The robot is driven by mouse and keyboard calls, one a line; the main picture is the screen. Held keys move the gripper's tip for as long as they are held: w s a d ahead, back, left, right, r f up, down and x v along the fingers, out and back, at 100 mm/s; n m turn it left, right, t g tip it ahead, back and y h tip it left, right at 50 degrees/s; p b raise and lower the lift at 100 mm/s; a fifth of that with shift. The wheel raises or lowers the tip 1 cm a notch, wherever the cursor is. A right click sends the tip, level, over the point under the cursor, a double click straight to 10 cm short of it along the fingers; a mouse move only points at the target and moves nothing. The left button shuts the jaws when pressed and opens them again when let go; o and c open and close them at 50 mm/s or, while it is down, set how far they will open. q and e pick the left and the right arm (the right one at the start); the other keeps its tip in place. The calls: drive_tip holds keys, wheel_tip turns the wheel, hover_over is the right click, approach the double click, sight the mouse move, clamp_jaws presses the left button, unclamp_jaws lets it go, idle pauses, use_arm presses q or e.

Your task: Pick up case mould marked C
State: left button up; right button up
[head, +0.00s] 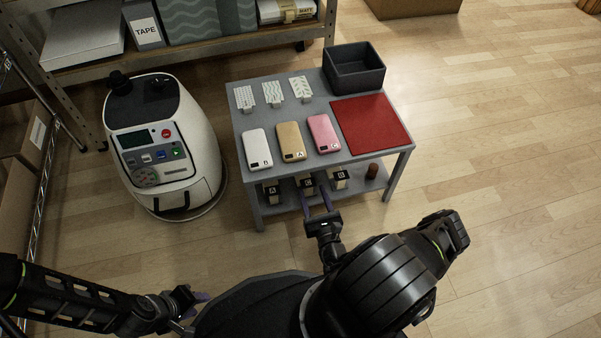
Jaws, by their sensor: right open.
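Several small dark case moulds with pale marked faces stand in a row on the lower shelf of the grey table. The left one (271,187) is marked A and the right one (340,176) is marked B. The middle mould (307,183) seems to be marked C; its letter is very small. My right gripper (316,199) is open, its two purple fingers pointing at the middle mould from the front. Whether they touch it is unclear. My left gripper (198,297) is low at the left, away from the table; its fingers are partly hidden.
White, gold and pink phone cases (324,133), patterned cards (273,93), a red mat (371,124) and a dark bin (354,68) are on the tabletop (318,92). A brown cylinder (372,171) stands right of the moulds. A white machine (165,144) stands left. Floor at right is clear.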

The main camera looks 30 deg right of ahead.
sight(310, 189)
idle(0.3)
drive_tip(key=shift+b+x, duration=0.4)
drive_tip(key=shift+x, duration=0.4)
drive_tip(key=shift+w+d, duration=0.1)
drive_tip(key=shift+w, duration=0.35)
drive_tip(key=shift+w+b, duration=0.35)
drive_tip(key=b+x, duration=0.2)
drive_tip(key=x, duration=0.1)
drive_tip(key=shift+w+f, duration=0.1)
drive_tip(key=shift+w, duration=0.2)
drive_tip(key=shift+w+d, duration=0.2)
drive_tip(key=shift+w, duration=0.3)
